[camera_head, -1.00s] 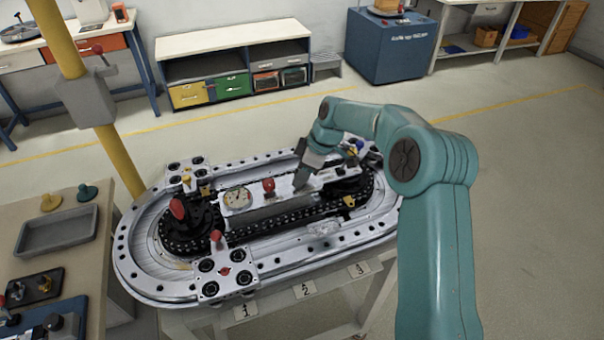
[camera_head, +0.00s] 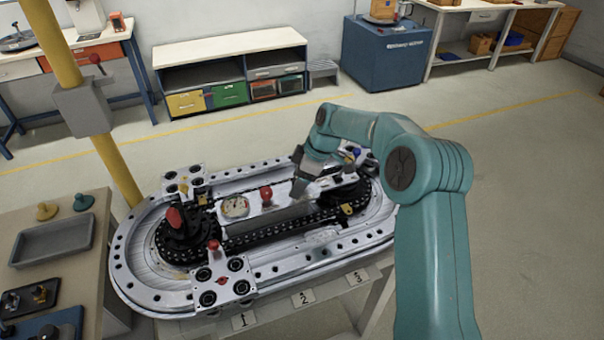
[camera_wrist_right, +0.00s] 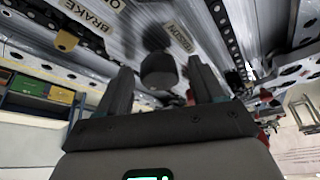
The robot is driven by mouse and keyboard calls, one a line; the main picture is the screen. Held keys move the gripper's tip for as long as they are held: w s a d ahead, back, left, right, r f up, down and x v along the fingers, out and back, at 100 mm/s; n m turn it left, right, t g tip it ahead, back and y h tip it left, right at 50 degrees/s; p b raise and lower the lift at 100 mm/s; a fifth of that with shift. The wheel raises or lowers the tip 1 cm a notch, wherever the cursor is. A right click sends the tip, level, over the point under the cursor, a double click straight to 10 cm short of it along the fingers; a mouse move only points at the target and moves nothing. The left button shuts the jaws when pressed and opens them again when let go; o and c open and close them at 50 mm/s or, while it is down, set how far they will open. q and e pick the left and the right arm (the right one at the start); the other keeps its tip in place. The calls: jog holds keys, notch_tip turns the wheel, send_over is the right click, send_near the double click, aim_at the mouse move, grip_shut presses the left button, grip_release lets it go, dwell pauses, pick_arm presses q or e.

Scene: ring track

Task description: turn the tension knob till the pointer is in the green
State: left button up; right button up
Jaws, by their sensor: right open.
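My right gripper (camera_head: 297,187) reaches down over the middle of the ring track (camera_head: 136,268). In the right wrist view the gripper (camera_wrist_right: 160,66) is open, with a finger on each side of a dark round knob (camera_wrist_right: 158,72). The knob shows between the fingertips, with visible gaps on both sides. A blurred label (camera_wrist_right: 179,38) beside it seems to read TENSION. In the head view the arm hides the knob. A round pale gauge (camera_head: 235,207) lies left of the gripper; its pointer and green zone are too small to read. My left gripper is not in view.
A red ball-topped knob (camera_head: 266,193) stands between gauge and gripper. Another red knob (camera_head: 213,245) stands at the track's front, and a larger red handle (camera_head: 174,218) at its left. A yellow pole (camera_head: 118,165) rises behind the left end. A grey tray (camera_head: 52,240) lies on the left bench.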

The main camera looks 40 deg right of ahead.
jog(key=v, duration=1.6)
jog(key=shift+r+b, duration=0.2)
jog(key=shift+b, duration=0.1)
